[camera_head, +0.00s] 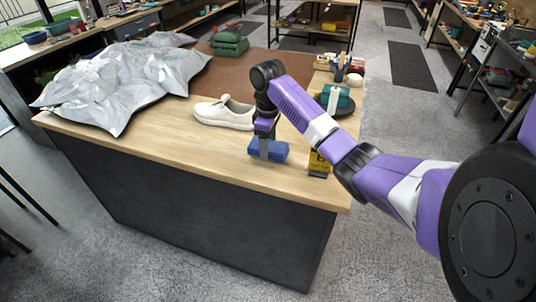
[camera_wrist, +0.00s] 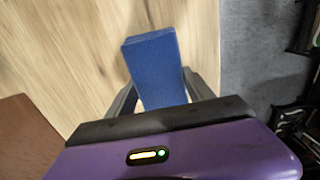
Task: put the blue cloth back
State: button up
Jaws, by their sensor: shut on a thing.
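The blue cloth (camera_head: 273,151) is a folded blue block near the front edge of the wooden table, to the right of the white sneaker. My gripper (camera_head: 265,153) points down and is shut on the cloth. In the wrist view the blue cloth (camera_wrist: 156,68) sits between the two fingers of my gripper (camera_wrist: 160,90), with pale wood beyond it. I cannot tell whether the cloth touches the tabletop or is just above it.
A white sneaker (camera_head: 224,113) stands left of my gripper. A crumpled silver sheet (camera_head: 125,78) covers the table's left. A teal-and-white item (camera_head: 336,98) is on the right. Bare wood (camera_head: 180,135) lies at the front left.

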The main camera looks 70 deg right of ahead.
jog(key=shift+f, duration=1.75)
jog(key=o, duration=1.3)
jog(key=shift+f, duration=0.1)
